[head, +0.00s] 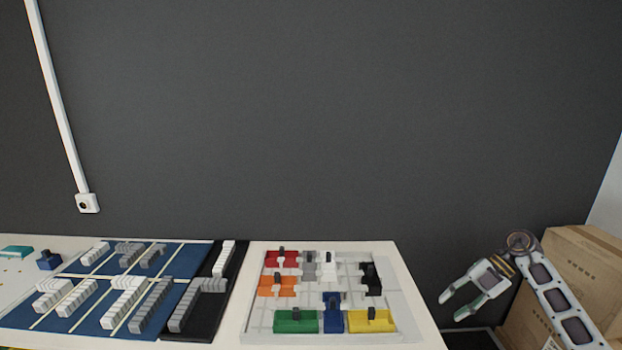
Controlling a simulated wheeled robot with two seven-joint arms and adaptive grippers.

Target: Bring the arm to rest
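My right gripper (459,302) is in the head view at the lower right, on an arm that comes in from the right edge. Its two fingers are spread apart with nothing between them. It hangs beyond the right edge of the white table (425,331), apart from it, in front of the cartons. My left gripper is not in view.
A white board (258,320) with coloured blocks, among them a green block (296,321) and a yellow block (371,320), lies on the table. A blue mat (190,258) with grey and white pieces lies left. Cardboard cartons (585,262) stand at the right.

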